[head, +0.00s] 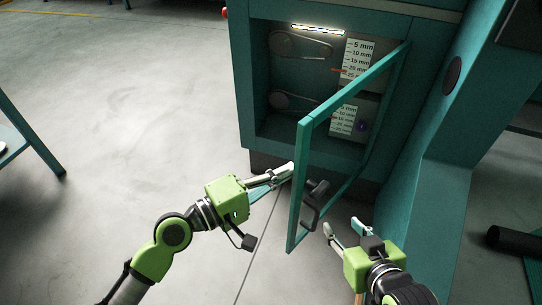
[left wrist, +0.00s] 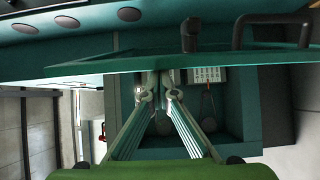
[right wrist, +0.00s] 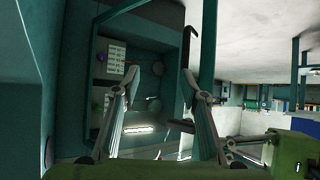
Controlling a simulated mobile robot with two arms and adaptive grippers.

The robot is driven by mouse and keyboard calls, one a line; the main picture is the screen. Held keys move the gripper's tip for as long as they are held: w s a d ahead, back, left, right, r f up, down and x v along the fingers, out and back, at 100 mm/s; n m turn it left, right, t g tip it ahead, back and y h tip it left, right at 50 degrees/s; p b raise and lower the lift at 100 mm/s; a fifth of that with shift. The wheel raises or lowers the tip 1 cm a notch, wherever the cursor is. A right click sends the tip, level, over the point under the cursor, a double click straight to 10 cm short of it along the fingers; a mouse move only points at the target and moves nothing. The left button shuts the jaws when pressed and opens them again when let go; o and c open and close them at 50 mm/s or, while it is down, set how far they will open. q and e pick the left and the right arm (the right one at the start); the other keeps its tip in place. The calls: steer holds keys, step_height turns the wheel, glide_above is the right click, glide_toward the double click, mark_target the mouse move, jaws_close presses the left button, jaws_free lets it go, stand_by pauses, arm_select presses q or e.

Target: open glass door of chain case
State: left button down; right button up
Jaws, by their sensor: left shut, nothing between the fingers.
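The chain case (head: 247,90) is a teal cabinet with belts or chains on wheels inside. Its glass door (head: 302,175) has a teal frame and stands swung outward, hinged at the right. A black handle (head: 313,208) sits on the door's outer face near the free edge. My left gripper (head: 286,173) is shut and empty, just left of the free edge, on the inner side; contact cannot be told. In the left wrist view the door frame (left wrist: 120,65) crosses above the fingertips. My right gripper (head: 344,226) is open and empty, right of the door and below the handle.
White scale cards (head: 358,58) and a lit lamp (head: 318,28) are inside the case. A teal sloped machine part (head: 430,185) stands to the right. A teal table frame (head: 40,150) is at the far left. The grey floor left of the case is clear.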

mark_target(298, 181)
arm_select(q)
steer(key=s+d+p, duration=0.2)
steer(key=p, duration=0.1)
steer(key=shift+s+d+r+t, duration=0.25)
steer(key=shift+s+r+t, duration=0.05)
steer(key=shift+r+t, duration=0.1)
steer(key=shift+s+d+r+p, duration=0.1)
steer(key=shift+s+d+p, duration=0.4)
steer(key=shift+d, duration=0.05)
steer(key=s+d+p, duration=0.1)
steer(key=s+d, duration=0.1)
steer(key=d, duration=0.1)
steer(key=shift+s, duration=0.1)
steer(key=shift+s+d+f, duration=0.2)
steer(key=shift+s+d, duration=0.1)
steer(key=shift+d, duration=0.05)
arm_select(e)
steer(key=s+d+f+g+h, duration=0.1)
steer(key=s+d+f+g, duration=0.1)
steer(key=s, duration=0.4)
steer(key=s+d+f+g+h, duration=0.1)
steer(key=s+d+f+g, duration=0.1)
steer(key=s+f+g, duration=0.3)
steer(key=shift+s+d+f+g, duration=0.15)
steer(key=shift+s+f+g, duration=0.15)
steer(key=shift+s+f, duration=0.7)
